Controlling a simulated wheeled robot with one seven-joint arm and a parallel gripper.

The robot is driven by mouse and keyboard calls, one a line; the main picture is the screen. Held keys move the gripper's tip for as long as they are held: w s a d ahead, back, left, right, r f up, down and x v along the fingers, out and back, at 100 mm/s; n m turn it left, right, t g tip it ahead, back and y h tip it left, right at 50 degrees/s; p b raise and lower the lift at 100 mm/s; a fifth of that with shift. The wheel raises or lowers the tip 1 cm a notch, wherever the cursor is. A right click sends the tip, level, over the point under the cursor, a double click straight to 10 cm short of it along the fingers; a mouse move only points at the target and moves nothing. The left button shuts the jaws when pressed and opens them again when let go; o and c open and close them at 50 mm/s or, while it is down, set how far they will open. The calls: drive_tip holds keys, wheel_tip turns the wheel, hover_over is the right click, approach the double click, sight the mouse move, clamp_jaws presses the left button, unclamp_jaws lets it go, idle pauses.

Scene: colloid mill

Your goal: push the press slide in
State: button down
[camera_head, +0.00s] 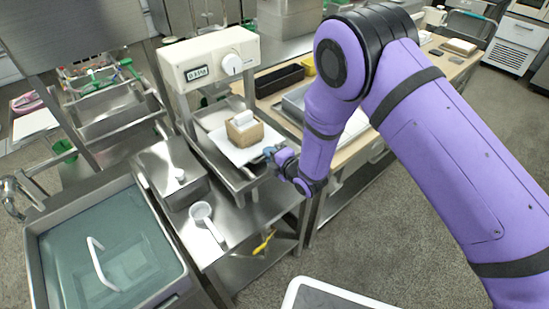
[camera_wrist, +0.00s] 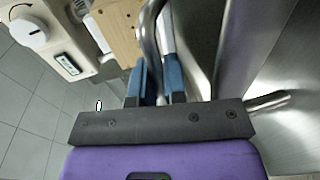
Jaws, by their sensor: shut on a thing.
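The press (camera_head: 210,62) is a cream-coloured head with a small display and a round white dial, on metal posts. Under it a metal slide (camera_head: 236,182) sticks out toward my arm, with a white plate (camera_head: 226,151) and a brown block with a white piece (camera_head: 243,130) on it. My gripper (camera_head: 274,154) is at the slide's right end. In the wrist view my gripper (camera_wrist: 158,84) has its blue fingers close together around a grey metal bar (camera_wrist: 150,32), seemingly the slide's handle. The exact contact is partly hidden by the fingers.
A steel box (camera_head: 170,172) and a white scoop (camera_head: 204,218) are on the steel table left of the press. A water-filled basin (camera_head: 105,250) stands at front left. A wooden counter with a black tray (camera_head: 280,80) is behind. Open floor lies right.

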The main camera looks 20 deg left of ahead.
drive_tip(key=c, duration=1.5)
unclamp_jaws()
drive_tip(key=v, duration=1.1)
drive_tip(key=shift+f, duration=0.1)
